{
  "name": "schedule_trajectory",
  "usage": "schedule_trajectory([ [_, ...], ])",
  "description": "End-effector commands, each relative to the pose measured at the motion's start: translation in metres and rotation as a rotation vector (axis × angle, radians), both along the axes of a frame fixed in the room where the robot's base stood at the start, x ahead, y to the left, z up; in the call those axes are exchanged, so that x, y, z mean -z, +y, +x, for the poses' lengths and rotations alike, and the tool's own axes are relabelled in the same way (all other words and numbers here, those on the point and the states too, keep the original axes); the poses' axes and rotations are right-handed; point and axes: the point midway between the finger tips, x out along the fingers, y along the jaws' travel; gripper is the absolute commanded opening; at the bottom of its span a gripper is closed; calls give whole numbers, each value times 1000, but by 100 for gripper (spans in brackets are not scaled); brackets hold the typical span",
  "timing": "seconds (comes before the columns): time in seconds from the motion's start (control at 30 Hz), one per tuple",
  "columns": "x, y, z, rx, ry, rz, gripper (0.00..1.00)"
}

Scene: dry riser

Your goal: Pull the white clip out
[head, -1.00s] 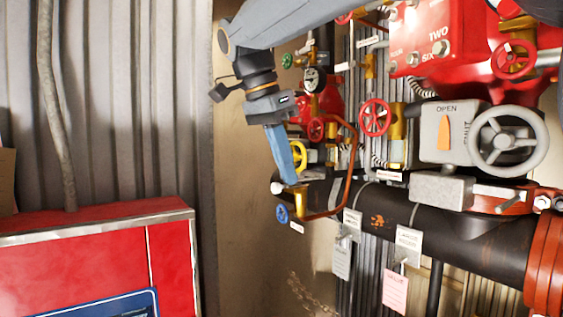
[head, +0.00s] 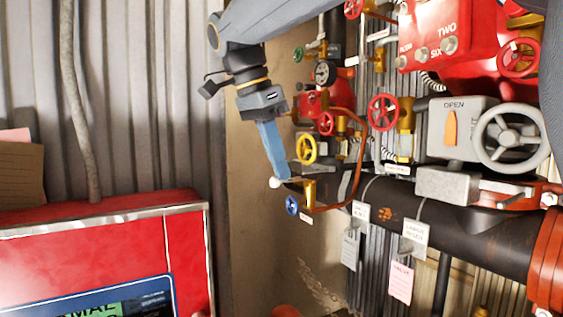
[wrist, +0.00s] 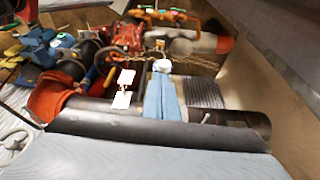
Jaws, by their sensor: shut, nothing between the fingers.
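My gripper (head: 276,160) has blue fingers, closed together and pointing down at the left end of the black pipe. It also shows in the wrist view (wrist: 163,98). A small rounded white piece (head: 274,182) shows right at the fingertips, and in the wrist view (wrist: 162,66) it sits just past them. I cannot tell whether this is the white clip or whether it touches the fingers. The fingers cover part of the area behind them.
The black pipe (head: 462,232) runs right to an orange flange. White tags and a pink tag (head: 401,283) hang below the pipe. A red cabinet (head: 100,248) fills the lower left.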

Motion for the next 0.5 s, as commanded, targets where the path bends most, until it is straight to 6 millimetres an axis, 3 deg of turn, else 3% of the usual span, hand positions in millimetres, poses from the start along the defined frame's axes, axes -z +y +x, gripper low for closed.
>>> schedule_trajectory([
  [0.3, 1, 1, -1, -4, 4, 5, 0],
  [0.5, -3, -17, 6, 1, 2, 3, 0],
])
